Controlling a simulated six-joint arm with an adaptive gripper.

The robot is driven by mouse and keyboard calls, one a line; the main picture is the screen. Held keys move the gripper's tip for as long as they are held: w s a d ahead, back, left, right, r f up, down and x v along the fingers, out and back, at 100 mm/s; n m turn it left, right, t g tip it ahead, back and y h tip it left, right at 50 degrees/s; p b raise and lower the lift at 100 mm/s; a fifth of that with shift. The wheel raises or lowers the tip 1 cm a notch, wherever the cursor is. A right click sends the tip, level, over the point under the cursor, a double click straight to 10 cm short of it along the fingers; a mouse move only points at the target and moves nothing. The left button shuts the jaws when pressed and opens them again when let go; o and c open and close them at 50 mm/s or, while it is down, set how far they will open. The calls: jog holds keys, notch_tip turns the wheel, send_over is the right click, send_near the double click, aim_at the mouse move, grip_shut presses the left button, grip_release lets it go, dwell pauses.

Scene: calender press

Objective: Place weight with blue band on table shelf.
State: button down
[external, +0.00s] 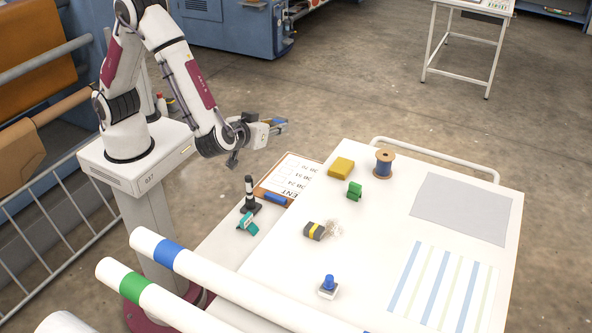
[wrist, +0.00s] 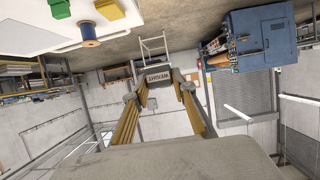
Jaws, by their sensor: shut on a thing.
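My gripper (external: 275,127) is raised in the air left of and above the table, pointing right. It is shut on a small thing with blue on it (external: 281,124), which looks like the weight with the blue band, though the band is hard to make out. In the wrist view the fingers (wrist: 158,88) hold a small grey block (wrist: 157,78) between their tips. The white table (external: 300,275) has a narrow white shelf (external: 222,238) along its left side, holding a paper sheet (external: 291,175) and small items.
A grey weight with a yellow band (external: 314,231), a blue-handled stamp (external: 328,287), a green clip (external: 354,191), a yellow block (external: 341,167) and a blue spool (external: 384,163) stand on the table. A black-and-white stamp (external: 249,195) and a teal item (external: 247,223) occupy the shelf. Long rolls cross the front.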

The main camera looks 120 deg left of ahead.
notch_tip(320, 180, down, 28)
dwell(0.9)
jog(key=shift+f, duration=0.3)
jog(key=shift+f, duration=3.1)
